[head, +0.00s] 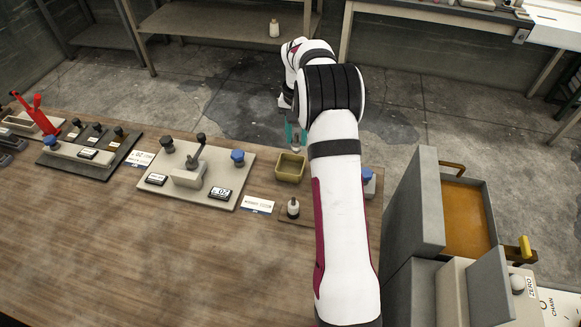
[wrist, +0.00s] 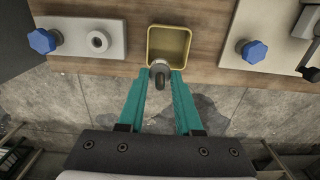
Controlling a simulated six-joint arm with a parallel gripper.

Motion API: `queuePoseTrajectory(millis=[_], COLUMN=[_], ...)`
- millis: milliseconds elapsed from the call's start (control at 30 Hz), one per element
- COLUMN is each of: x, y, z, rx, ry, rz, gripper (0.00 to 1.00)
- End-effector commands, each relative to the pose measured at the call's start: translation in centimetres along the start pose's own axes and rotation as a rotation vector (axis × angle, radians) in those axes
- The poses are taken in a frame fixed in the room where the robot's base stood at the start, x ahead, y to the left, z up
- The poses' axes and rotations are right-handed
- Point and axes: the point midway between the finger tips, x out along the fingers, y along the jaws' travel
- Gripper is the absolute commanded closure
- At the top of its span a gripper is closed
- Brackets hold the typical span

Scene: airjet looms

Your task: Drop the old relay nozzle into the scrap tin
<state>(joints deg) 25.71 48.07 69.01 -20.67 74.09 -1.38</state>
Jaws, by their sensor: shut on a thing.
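The scrap tin (head: 291,180) is a small square olive-yellow open box near the far edge of the wooden bench. In the wrist view the tin (wrist: 151,58) lies just beyond my fingertips, and its visible inside looks empty. My gripper (head: 294,140) has teal fingers and is at the tin's far side, by the bench edge. In the wrist view my gripper (wrist: 161,77) is shut on the old relay nozzle (wrist: 161,73), a small grey piece with a pale round collar and a dark stem. The nozzle appears outside the tin's rim; its height above the bench is unclear.
A grey block with a blue knob (wrist: 42,40) and a pale ring (wrist: 98,41) is beside the tin. A small white, dark-topped piece (head: 293,209) stands nearer on the bench. A plate with a lever and knobs (head: 187,174) is left of the tin. Grey cabinets (head: 414,215) stand right.

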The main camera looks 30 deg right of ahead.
Motion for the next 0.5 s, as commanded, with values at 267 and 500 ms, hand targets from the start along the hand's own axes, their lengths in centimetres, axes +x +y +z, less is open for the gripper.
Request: queuePoseTrajectory(millis=[267, 500], x=[4.1, 5.6], y=[0.0, 0.0], z=[0.0, 0.0], rx=[-0.001, -0.001], ry=[-0.001, 0.001], rz=[0.000, -0.002], gripper=[1.00, 1.00])
